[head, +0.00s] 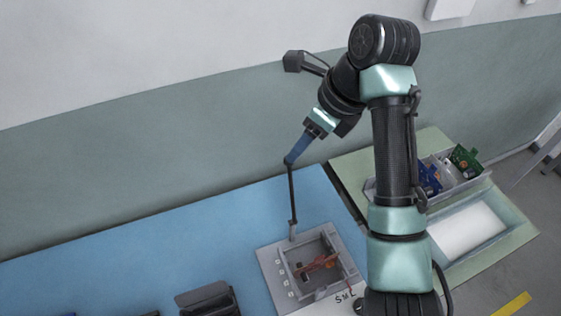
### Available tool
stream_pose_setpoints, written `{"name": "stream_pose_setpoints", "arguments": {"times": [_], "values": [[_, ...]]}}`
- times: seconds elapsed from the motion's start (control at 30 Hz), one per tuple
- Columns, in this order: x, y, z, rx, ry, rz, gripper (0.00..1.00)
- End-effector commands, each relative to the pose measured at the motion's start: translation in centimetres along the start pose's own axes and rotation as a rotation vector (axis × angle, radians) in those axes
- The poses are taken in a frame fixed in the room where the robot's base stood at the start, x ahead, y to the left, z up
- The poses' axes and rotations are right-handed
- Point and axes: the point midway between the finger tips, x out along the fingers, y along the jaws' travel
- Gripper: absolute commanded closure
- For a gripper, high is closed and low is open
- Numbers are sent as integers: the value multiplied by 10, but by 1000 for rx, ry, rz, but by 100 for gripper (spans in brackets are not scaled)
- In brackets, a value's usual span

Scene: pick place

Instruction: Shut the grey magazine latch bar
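A grey box-like magazine (267,258) with an open top sits on the blue bench surface, low in the head view. A thin dark bar (292,200), which looks like the latch bar, stands nearly upright from a small grey post at the magazine's back edge. My gripper (289,162) is at the upper end of this bar, touching it or very close. The fingers are too small to tell whether they grip it. Inside the magazine lie reddish-orange and dark parts (318,264).
A grey bin (372,190) with green and blue boards stands to the right, partly behind my arm. A tray with a white floor (466,232) is in front of it. Dark holders (207,298) stand at the bottom left.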

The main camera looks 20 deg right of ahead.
Motion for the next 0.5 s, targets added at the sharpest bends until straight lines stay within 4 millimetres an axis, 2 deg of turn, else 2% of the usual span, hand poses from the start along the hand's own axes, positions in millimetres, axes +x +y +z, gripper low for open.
{"name": "stream_pose_setpoints", "arguments": {"times": [0.03,0.17,0.5], "values": [[16,2,-1,-3,-1,5,41],[45,2,-2,-3,-1,5,41],[98,1,0,-2,0,1,41]]}}
